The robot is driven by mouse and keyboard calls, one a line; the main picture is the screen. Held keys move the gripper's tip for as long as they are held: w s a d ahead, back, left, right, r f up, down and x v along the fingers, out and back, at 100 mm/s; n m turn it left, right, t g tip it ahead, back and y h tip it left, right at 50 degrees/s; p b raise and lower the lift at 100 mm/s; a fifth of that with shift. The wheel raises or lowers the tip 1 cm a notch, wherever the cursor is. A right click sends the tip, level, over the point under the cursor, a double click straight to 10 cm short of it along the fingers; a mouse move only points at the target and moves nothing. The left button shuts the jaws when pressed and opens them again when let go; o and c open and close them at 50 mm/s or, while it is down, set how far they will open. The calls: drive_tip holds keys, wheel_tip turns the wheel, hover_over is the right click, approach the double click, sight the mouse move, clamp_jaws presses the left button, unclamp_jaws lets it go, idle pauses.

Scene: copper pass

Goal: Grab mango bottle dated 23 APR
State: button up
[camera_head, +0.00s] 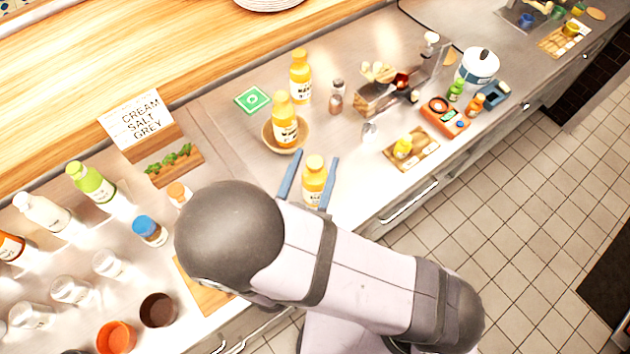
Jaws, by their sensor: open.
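A second bottle (286,128) stands in a shallow wooden bowl (271,138) just behind. A third bottle (300,80) stands farther back. The labels are too small to read a date or make out the flavour for sure.
A sign reading CREAM SALT GREY (140,122) stands left. Sauce bottles, including a green one (92,183), and clear jars fill the left counter. A small wooden board (412,150) with a yellow item, an orange device (445,116) and a pot (478,66) are right.

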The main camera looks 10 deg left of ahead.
drive_tip(key=shift+w+d+p, duration=0.2)
drive_tip(key=shift+w+p, duration=0.25)
drive_tip(key=shift+w, duration=0.7)
drive_tip(key=shift+w+d+p, duration=0.15)
drive_tip(key=shift+w+p, duration=0.25)
drive_tip(key=shift+w, duration=0.75)
clamp_jaws()
